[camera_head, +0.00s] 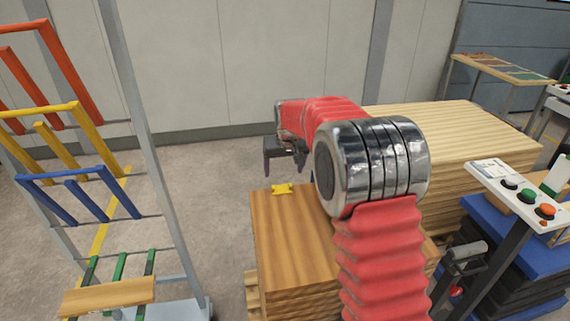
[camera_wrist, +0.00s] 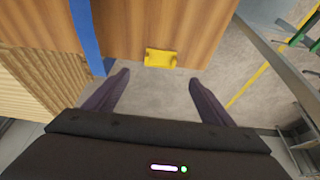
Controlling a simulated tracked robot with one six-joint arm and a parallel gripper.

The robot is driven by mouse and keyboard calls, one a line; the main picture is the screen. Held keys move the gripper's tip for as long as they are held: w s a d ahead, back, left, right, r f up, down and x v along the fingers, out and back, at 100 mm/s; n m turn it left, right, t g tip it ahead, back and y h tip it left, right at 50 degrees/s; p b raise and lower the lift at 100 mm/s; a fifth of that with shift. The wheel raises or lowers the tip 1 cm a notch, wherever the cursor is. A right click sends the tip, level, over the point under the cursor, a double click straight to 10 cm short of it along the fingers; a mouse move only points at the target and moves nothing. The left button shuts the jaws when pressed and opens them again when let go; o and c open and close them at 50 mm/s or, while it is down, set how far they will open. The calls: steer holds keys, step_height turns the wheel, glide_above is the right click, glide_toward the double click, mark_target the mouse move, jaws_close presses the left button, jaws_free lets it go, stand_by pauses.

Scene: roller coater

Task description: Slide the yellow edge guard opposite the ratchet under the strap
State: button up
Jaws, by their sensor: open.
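The small yellow edge guard (camera_head: 282,189) sits at the far edge of the wooden stack top (camera_head: 275,225). In the wrist view the guard (camera_wrist: 161,59) lies along the stack's edge, to the right of the blue strap (camera_wrist: 86,35) and apart from it. The strap crosses the top and goes over that edge. My gripper (camera_head: 284,169) is beyond and above the edge, fingers pointing down. In the wrist view my gripper (camera_wrist: 160,77) is open and empty, its fingertips either side of the guard and short of it. I cannot make out the ratchet.
A second pale stack (camera_head: 460,130) stands at the right, close to the strap side in the wrist view (camera_wrist: 35,80). A coloured rack (camera_head: 130,150) is at the left. A control panel (camera_head: 520,195) is at the right. Floor beyond the edge is clear.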

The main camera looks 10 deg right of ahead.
mark_target(281, 187)
steer(key=x, duration=1)
steer(key=shift+w+f, duration=0.1)
steer(key=shift+w, duration=0.05)
steer(key=shift+c, duration=0.4)
steer(key=c, duration=1.1)
